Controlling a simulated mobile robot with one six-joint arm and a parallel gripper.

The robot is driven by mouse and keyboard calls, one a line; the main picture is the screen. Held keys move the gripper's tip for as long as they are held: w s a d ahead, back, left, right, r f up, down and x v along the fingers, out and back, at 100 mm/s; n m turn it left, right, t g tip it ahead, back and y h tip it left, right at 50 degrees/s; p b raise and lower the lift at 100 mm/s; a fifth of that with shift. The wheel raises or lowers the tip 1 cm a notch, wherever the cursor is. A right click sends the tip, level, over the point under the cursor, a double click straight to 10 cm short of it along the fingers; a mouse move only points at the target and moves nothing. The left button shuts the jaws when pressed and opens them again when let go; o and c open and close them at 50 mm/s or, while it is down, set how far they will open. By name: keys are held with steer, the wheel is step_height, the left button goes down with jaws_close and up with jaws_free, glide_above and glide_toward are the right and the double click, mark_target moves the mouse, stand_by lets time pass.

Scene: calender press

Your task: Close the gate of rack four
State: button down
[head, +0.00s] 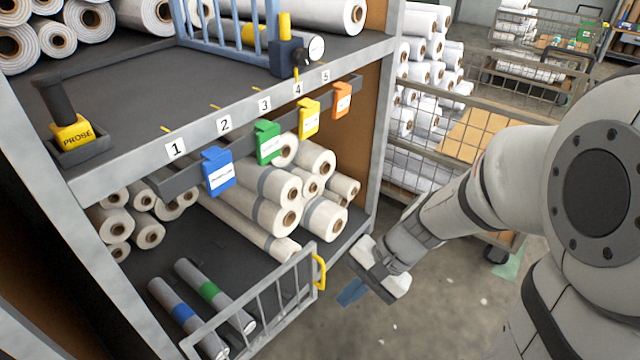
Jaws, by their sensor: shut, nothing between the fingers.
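A grey barred gate (262,308) with a yellow handle (319,271) stands at the front of the lower shelf. I cannot tell whether it is latched, and its near left end is cut off by the frame. The number 4 label (298,89) is on the shelf edge below that block. My gripper (366,283) is shut and empty, to the right of the yellow handle and apart from it.
Blue, green, yellow and orange tags hang from a rail (180,183) under the numbered edge. Rolls fill much of the lower shelf. A wire cage (440,130) of rolls stands behind my arm. Floor (440,310) is clear near the gripper.

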steer(key=w+a+f+m+t+y, duration=0.1)
steer(key=w+a+f+m+y, duration=0.2)
steer(key=w+m, duration=0.15)
steer(key=m+t+b, duration=0.1)
steer(key=m+t, duration=0.7)
steer(key=m, duration=0.8)
glide_toward(307, 255)
steer(key=shift+n+h, duration=0.25)
steer(key=shift+h, duration=0.15)
steer(key=b+x, duration=0.4)
steer(key=x, duration=0.1)
steer(key=shift+s+f, duration=0.25)
steer(key=shift+f, duration=0.1)
steer(key=shift+w+a+r+b, duration=0.1)
steer(key=shift+w+a+b, duration=0.25)
steer(key=shift+w+a, duration=0.2)
